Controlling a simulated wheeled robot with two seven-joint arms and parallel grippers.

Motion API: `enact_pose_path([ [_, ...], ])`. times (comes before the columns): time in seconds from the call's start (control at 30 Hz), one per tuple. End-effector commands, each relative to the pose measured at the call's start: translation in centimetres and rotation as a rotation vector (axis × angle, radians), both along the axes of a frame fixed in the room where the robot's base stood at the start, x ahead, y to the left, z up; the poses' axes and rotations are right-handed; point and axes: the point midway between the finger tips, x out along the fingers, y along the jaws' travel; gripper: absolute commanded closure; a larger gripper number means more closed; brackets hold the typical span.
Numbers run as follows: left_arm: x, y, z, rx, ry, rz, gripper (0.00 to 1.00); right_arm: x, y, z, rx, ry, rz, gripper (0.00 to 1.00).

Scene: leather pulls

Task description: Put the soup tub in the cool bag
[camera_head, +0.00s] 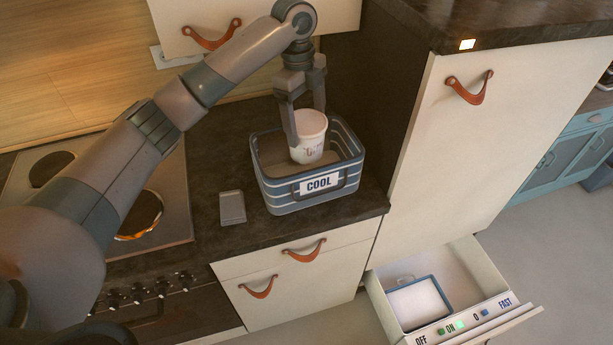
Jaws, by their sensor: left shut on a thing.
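The soup tub (308,146) is a white cup with a pinkish lid and some print on its side. My left gripper (305,122) is shut on it from above, with one finger on its left side and one behind it. The cool bag (284,200) is a blue and grey striped open box labelled COOL, standing on the dark counter. The tub is upright within the bag's opening, its lower part below the rim level. I cannot tell whether it touches the bag's floor. My right gripper does not show.
A small grey flat object (232,207) lies on the counter left of the bag. A hob (170,190) with a glowing ring is further left. A tall cabinet (450,150) stands close on the right. A low drawer (465,270) with labelled switches is open.

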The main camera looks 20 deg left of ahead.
Motion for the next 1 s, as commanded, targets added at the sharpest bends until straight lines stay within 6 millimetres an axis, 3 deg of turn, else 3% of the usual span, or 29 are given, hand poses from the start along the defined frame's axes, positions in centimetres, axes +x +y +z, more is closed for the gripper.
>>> enact_pose_path([
  [0.17,0.0,0.0,-0.8,0.0,0.001,0.001,0.63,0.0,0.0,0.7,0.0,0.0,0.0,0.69],
  [0.53,0.0,0.0,-5.6,0.0,-0.001,0.0,0.63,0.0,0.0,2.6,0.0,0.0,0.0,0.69],
  [1.0,0.0,0.0,-6.5,0.0,0.0,0.0,0.63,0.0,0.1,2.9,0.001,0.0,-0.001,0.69],
])
